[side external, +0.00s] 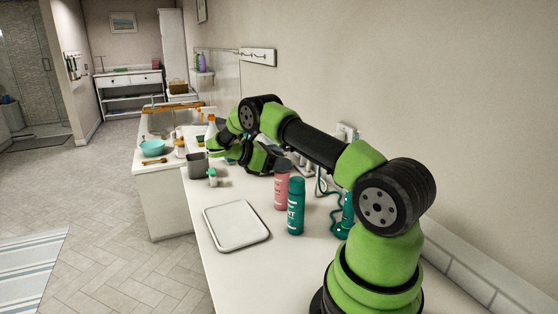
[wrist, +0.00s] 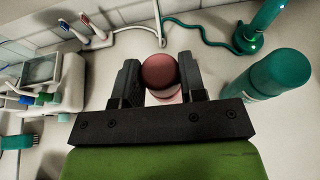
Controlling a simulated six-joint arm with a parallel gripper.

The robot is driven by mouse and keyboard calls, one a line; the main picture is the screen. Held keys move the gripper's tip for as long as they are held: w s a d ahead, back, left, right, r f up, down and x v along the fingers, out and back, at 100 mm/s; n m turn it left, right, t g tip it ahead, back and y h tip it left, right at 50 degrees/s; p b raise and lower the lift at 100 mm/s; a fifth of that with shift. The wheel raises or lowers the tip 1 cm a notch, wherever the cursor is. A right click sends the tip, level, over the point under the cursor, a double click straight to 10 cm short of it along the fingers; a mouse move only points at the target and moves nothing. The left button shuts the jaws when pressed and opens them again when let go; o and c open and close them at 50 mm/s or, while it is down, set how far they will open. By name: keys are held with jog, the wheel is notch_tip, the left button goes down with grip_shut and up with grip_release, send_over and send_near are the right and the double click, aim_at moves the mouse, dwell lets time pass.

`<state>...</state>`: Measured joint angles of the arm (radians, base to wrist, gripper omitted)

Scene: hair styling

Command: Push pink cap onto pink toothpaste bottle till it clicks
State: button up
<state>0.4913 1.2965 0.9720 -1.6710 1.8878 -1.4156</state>
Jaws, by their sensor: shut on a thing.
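The pink bottle (side external: 282,192) stands upright on the counter, beside a teal bottle. A darker pink cap (wrist: 159,72) is between the fingers of my gripper (wrist: 160,64) in the wrist view. My gripper is shut on it, with one finger on each side. Paler pink of the bottle (wrist: 166,98) shows just below the cap. In the side view my gripper (side external: 272,161) reaches the top of the bottle from the left. I cannot tell whether the cap is fully seated, as the joint between them is not clear.
The teal bottle (side external: 296,207) stands close on the near side. A white tray (side external: 236,224) lies in front on the counter. A teal device with a coiled cord (wrist: 265,25) is by the wall. Toothbrushes (wrist: 82,28) and a white organizer (wrist: 62,85) are to the left.

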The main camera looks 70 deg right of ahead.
jog(key=shift+f, duration=0.15)
jog(key=o, duration=1)
